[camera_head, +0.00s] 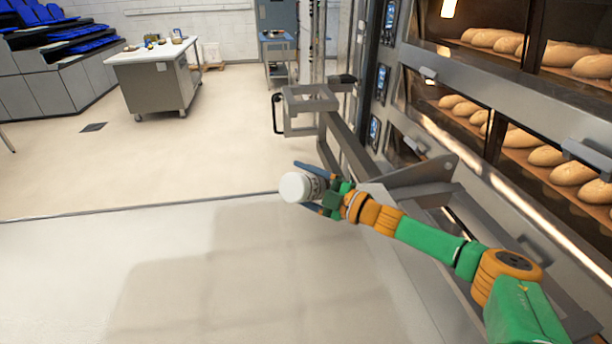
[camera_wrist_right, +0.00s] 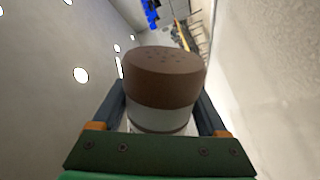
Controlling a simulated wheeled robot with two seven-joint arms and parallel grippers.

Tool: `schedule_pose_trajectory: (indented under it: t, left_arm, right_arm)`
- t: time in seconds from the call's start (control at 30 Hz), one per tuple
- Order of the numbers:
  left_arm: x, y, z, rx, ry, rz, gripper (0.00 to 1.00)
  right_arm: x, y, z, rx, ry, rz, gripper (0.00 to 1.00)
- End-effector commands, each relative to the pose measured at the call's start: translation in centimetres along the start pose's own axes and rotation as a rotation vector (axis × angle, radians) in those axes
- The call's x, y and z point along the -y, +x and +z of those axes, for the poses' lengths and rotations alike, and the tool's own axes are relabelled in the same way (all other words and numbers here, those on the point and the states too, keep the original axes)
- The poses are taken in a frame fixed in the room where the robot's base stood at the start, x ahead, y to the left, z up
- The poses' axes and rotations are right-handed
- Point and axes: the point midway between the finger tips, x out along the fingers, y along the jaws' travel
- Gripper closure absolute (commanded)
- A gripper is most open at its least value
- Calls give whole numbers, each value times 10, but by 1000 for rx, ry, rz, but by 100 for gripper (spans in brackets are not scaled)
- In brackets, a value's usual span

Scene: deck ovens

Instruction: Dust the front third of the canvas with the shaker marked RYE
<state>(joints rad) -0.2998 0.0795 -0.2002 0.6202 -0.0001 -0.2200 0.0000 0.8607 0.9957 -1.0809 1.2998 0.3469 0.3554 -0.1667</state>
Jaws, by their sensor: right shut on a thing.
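A shaker (camera_head: 296,187) with a white round end is held in the air by my right gripper (camera_head: 310,188). It appears tipped on its side in the head view, with the white end to the left and a dark mark on its side that I cannot read. In the right wrist view the shaker (camera_wrist_right: 166,78) shows a brown cap with small holes and a pale body between the two fingers of my right gripper (camera_wrist_right: 165,112). My left gripper is out of view. A pale surface (camera_head: 180,270) fills the foreground; I cannot tell whether it is the canvas.
The deck oven (camera_head: 470,110) with loaves (camera_head: 545,155) behind glass stands on the right. A grey metal frame (camera_head: 312,98) stands beyond the gripper. A white-topped work table (camera_head: 150,52) with small items stands at the back left.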

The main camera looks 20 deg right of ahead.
Motion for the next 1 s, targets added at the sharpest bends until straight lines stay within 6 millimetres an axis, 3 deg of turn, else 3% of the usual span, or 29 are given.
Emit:
schedule_pose_trajectory:
  t: [0.37, 0.8, 1.0]
  left_arm:
    - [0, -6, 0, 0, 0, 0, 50]
    - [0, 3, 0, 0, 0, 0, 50]
    - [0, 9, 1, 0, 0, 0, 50]
  right_arm:
    - [23, 0, -41, -1, 3, -2, 94]
    - [-6, 0, 10, 2, -4, 1, 94]
    - [-11, 0, 21, 0, -3, 3, 94]
